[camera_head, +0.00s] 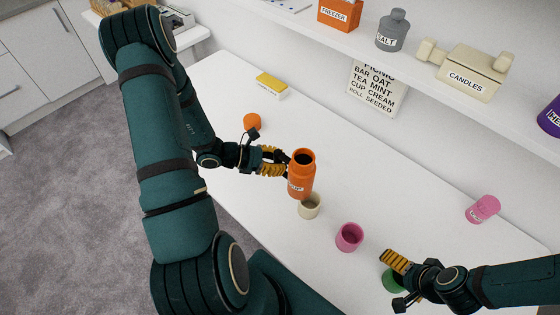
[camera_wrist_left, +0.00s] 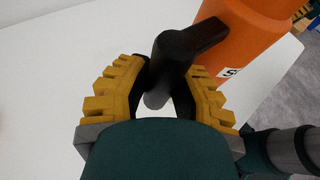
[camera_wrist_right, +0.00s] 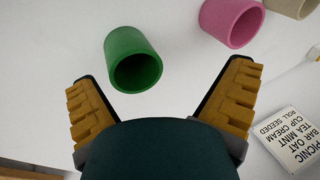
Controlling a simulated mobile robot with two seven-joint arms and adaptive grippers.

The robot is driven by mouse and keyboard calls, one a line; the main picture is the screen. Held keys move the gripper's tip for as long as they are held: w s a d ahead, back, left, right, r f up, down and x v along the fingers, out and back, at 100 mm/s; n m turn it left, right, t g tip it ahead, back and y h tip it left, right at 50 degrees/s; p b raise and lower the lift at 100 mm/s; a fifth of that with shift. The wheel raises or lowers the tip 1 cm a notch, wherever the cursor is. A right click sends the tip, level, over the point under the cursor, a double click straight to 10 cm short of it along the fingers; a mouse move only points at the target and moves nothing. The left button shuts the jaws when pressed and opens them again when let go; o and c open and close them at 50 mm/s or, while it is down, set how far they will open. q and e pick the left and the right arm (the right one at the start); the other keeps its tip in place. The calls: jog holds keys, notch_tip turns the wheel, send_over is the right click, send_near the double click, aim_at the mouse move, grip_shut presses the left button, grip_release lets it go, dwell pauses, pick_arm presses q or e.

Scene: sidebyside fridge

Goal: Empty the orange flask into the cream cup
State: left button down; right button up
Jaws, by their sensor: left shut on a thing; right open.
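The orange flask (camera_head: 301,178) is upright with its dark mouth open at the top. My left gripper (camera_head: 272,161) is shut on the flask's black handle; the handle shows between the yellow fingers in the left wrist view (camera_wrist_left: 160,85). The flask appears just behind or above the cream cup (camera_head: 309,207), which is partly hidden by it; whether they touch I cannot tell. The cream cup also shows at the top right corner of the right wrist view (camera_wrist_right: 290,8). My right gripper (camera_wrist_right: 160,95) is open and empty, near the green cup (camera_wrist_right: 133,60).
A pink cup (camera_head: 349,237) stands right of the cream cup. A pink container (camera_head: 483,209) lies at the back right. An orange lid (camera_head: 252,121) and a yellow box (camera_head: 271,84) are on the left. A sign (camera_head: 378,88) hangs below the shelf holding several containers.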

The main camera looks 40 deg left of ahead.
pick_arm(q)
jog(key=shift+w, duration=0.1)
jog(key=shift+f, duration=0.1)
jog(key=shift+s+a+f+g+y+b, duration=0.15)
jog(key=shift+f+g+b, duration=0.1)
jog(key=shift+f, duration=0.3)
jog(key=shift+s+a+f+g+y+b, duration=0.1)
jog(key=shift+s+f+g+b, duration=0.1)
jog(key=shift+f, duration=0.3)
jog(key=shift+s+a+f+g+y+b, duration=0.15)
jog(key=shift+f+b, duration=0.1)
jog(key=shift+f, duration=0.3)
pick_arm(e)
jog(key=shift+f, duration=0.75)
pick_arm(q)
jog(key=shift+r, duration=0.15)
pick_arm(e)
jog(key=shift+r, duration=0.1)
pick_arm(q)
notch_tip(320, 180, down, 6)
jog(key=s+a+g+y, duration=0.1)
jog(key=g+y, duration=0.1)
jog(key=shift+s+a+g+y, duration=0.25)
jog(key=shift+a+g+y, duration=0.05)
jog(key=shift+a+g, duration=0.1)
